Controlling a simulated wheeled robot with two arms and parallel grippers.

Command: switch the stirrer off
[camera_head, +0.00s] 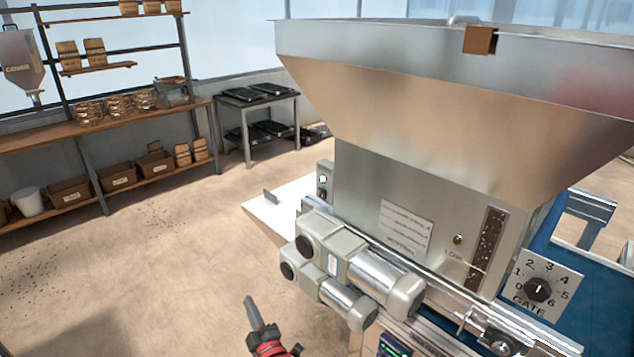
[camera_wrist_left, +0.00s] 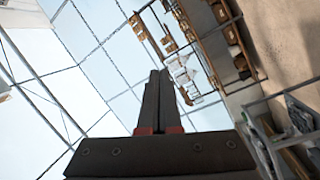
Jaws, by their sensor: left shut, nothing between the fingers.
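The seeder's metal hopper (camera_head: 450,110) fills the upper right of the head view. A small grey switch box (camera_head: 323,188) with a pale round button sits at the left edge of the hopper's lower body; I cannot read whether it belongs to the stirrer. The stirrer itself is not visible inside the hopper. My left gripper (camera_head: 250,300) is at the bottom of the head view, pointing up, left of and apart from the motors. In the left wrist view its fingers (camera_wrist_left: 158,75) are shut and empty. My right gripper is not in view.
Two grey motors (camera_head: 330,265) stick out below the switch box. A GATE dial (camera_head: 540,289) is on the right. A pale plate (camera_head: 268,212) juts out left of the machine.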

